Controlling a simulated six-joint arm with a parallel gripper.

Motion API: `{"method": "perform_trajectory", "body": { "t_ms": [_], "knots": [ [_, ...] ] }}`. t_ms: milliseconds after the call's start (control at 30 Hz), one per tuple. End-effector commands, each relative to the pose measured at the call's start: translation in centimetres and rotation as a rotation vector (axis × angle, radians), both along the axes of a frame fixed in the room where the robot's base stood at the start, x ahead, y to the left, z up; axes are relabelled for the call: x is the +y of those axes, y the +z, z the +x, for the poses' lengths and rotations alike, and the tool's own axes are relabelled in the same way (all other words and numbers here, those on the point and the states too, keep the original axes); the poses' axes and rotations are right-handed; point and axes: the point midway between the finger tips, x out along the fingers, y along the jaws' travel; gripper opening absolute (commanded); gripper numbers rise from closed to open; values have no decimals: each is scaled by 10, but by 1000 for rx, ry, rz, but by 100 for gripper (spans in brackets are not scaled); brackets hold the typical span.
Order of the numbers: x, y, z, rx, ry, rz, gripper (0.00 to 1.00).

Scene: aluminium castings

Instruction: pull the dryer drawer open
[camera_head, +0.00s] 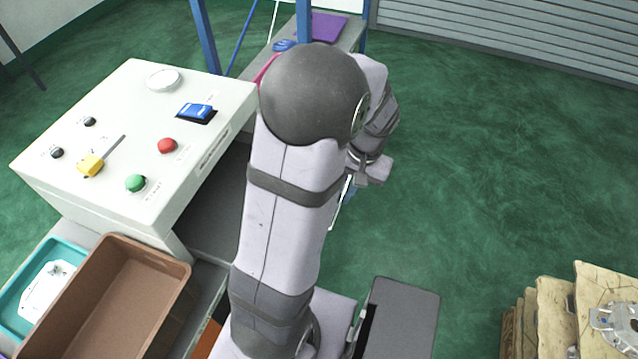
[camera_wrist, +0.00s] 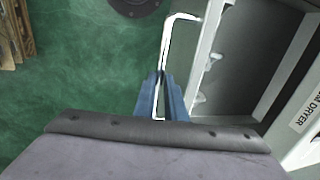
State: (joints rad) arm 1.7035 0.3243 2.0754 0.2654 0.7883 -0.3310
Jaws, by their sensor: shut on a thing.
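The dryer drawer (camera_wrist: 205,55) shows at the right of the wrist view. Its pale front stands away from the cabinet face (camera_wrist: 301,118), which carries a label ending in "DRYER", and its dark grey inside with several pale pegs is visible between them. A white bar handle (camera_wrist: 166,45) runs along the front. My gripper (camera_wrist: 161,80) has its blue fingers shut on this handle. In the head view, a short piece of the handle (camera_head: 339,208) and a bit of a blue finger show below my wrist; my arm hides most of the drawer.
A white control box (camera_head: 130,110) with buttons and a yellow switch stands at the left. A brown bin (camera_head: 115,300) and a teal tray (camera_head: 70,256) holding a casting are below it. Stacked castings with cardboard (camera_head: 556,310) stand at the lower right. Green floor right of my arm is clear.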

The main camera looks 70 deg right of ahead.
Motion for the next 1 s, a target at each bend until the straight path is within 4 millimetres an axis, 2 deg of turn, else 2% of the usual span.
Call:
{"method": "perform_trajectory", "body": {
  "t_ms": [100,433,467,500,533,833,1000],
  "knots": [
    [-1,1,-13,1,-2,-6,0],
    [-1,1,-14,1,1,-6,0],
    [-1,1,-14,0,1,-6,18],
    [-1,1,-14,0,1,-6,27],
    [-1,1,-14,0,0,-5,29],
    [-1,1,-14,0,0,-3,29],
    [-2,11,-16,1,2,-7,29]
  ]
}}
